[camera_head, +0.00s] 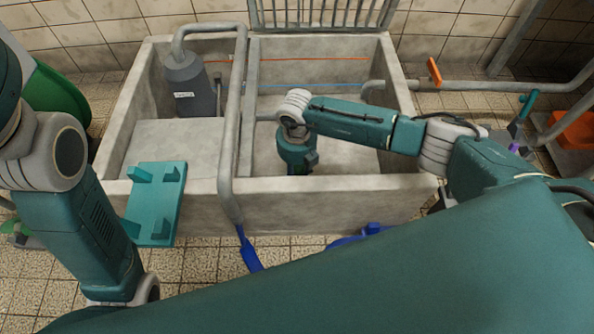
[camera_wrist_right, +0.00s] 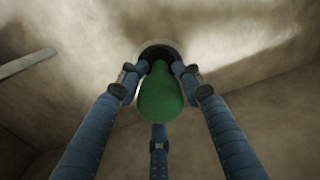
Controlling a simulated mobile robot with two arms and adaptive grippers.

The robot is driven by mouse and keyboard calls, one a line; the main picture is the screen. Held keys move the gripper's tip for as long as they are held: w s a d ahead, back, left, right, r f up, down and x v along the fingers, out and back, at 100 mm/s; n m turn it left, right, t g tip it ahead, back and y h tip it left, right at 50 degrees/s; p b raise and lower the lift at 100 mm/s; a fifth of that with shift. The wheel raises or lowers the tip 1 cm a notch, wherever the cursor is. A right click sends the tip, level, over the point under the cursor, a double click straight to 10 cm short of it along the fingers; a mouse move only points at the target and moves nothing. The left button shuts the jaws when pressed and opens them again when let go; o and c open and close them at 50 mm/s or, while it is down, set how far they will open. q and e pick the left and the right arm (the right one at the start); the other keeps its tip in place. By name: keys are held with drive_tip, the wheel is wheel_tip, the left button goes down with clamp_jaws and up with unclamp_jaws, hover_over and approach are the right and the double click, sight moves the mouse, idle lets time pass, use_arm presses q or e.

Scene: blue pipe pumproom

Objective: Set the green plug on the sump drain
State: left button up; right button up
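The green plug (camera_wrist_right: 160,98) is in the middle of the right wrist view, its wide rounded end toward the camera. My right gripper (camera_wrist_right: 160,68) has its blue fingers closed in around the plug, with the tips at its narrow far end. The sump drain (camera_wrist_right: 160,46), a dark hole with a pale rim, is right beyond the plug. I cannot tell whether the plug touches the drain. In the head view my right arm reaches down into the right basin of the concrete sump (camera_head: 330,205); the front wall hides the fingers. My left gripper is out of view.
A grey pump (camera_head: 188,88) stands in the left basin, and a grey pipe (camera_head: 232,130) runs over the front wall. A teal bracket plate (camera_head: 158,215) shows at the front left. A metal grate (camera_head: 325,15) stands at the back. An orange-handled pipe (camera_head: 434,72) is at right.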

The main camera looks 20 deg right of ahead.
drive_tip(key=shift+o, duration=1.4)
wheel_tip(320, 180, up, 12)
